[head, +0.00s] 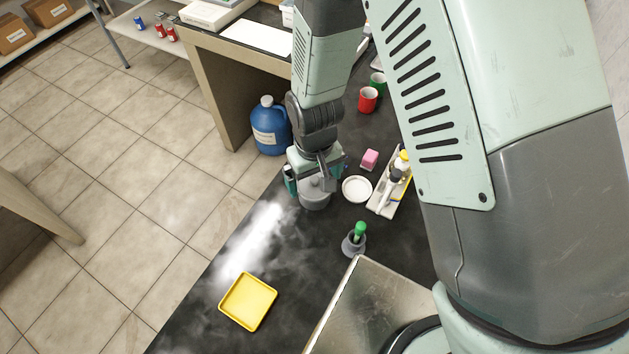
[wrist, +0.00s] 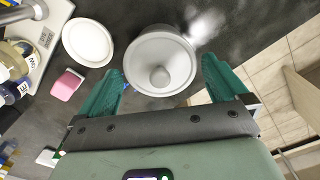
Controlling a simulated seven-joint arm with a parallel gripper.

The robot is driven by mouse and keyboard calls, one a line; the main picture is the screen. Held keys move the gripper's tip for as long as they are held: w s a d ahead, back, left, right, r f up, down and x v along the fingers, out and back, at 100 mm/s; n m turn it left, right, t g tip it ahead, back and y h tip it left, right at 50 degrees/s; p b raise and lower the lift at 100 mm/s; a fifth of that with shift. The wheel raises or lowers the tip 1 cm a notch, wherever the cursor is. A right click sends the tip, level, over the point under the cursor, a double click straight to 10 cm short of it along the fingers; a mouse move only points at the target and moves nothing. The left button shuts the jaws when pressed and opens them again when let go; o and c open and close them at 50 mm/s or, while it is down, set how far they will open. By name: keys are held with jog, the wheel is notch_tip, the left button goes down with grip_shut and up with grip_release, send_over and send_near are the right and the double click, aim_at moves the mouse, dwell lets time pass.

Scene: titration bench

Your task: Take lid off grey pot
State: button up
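The grey pot (head: 315,202) stands on the dark bench under my gripper (head: 316,181), which hides part of it in the head view. Whether the fingertips touch the lid or pot cannot be told.
A white dish (head: 357,189), a pink block (head: 370,159) and a tray of bottles (head: 381,206) lie right of the pot. A green-handled item stands in a grey holder (head: 353,245) nearer. A yellow tray (head: 248,301) lies front left, with clear bench between. Red (head: 368,99) and green mugs stand farther back.

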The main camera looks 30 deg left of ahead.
jog(key=c, duration=0.7)
jog(key=shift+r, duration=0.15)
jog(key=shift+r, duration=0.4)
jog(key=r, duration=0.8)
jog(key=shift+s+a, duration=0.1)
jog(key=shift+s, duration=0.25)
jog(key=s+f+m, duration=0.4)
jog(key=s, duration=0.4)
send_over(291, 225)
notch_tip(291, 225, down, 5)
jog(key=shift+f, duration=2.5)
